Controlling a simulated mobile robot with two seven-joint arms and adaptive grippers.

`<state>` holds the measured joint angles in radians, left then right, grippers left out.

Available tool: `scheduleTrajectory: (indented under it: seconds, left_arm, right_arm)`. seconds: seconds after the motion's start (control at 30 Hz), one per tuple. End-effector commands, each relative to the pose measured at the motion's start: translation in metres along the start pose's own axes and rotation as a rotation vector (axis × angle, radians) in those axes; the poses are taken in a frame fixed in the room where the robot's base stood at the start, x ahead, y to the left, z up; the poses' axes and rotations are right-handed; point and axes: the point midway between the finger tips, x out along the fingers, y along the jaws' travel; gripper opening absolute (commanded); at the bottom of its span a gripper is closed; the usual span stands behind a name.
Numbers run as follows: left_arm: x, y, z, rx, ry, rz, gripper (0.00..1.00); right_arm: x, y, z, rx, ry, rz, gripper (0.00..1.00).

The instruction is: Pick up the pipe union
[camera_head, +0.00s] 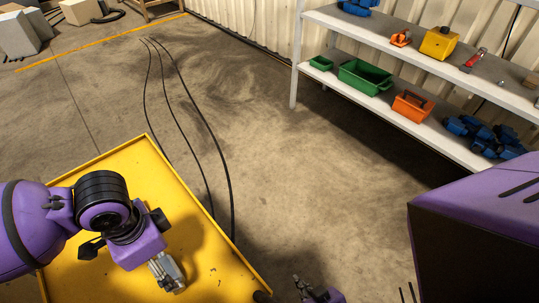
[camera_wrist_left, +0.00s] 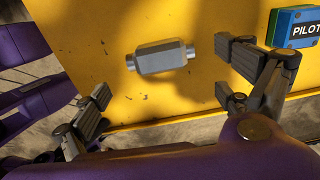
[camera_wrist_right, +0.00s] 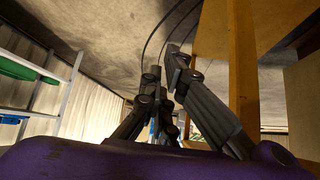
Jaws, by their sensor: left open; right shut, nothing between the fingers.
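The pipe union (camera_wrist_left: 160,57) is a grey metal piece with a faceted body and a narrower stub at each end. In the left wrist view it lies on the yellow tabletop (camera_wrist_left: 200,20). My left gripper (camera_wrist_left: 165,84) is open and empty, its fingers spread wide. The union shows above the line between the fingertips, apart from both. In the head view my left wrist hangs over the table; I cannot tell whether the grey block beside it is the union. My right gripper (camera_wrist_right: 165,72) is shut and empty, off the table; it shows partly at the bottom of the head view.
A blue box marked PILOT (camera_wrist_left: 291,27) is close to a left finger. The yellow table has a raised rim (camera_head: 212,223). Black cables (camera_head: 190,105) run across the floor. A shelf unit (camera_head: 450,130) with green and orange bins stands at the right.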

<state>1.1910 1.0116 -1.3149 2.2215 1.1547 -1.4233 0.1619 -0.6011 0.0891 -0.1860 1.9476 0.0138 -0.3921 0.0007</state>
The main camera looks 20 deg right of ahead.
Motion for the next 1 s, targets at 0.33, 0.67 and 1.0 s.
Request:
scheduleTrajectory:
  seconds: [0.33,0.67,1.0]
  left_arm:
    - [0.037,0.001,0.001,0.0,-0.001,0.002,0.94]
    - [0.072,0.001,0.001,0.0,0.002,-0.001,0.94]
    - [0.071,0.0,0.002,0.0,0.002,-0.002,0.66]
  right_arm:
    - [0.001,0.001,0.001,0.0,-0.001,0.001,0.0]
    - [0.0,0.002,0.007,0.001,-0.01,0.004,0.0]
    - [-0.01,0.004,0.025,0.007,-0.041,0.011,0.0]
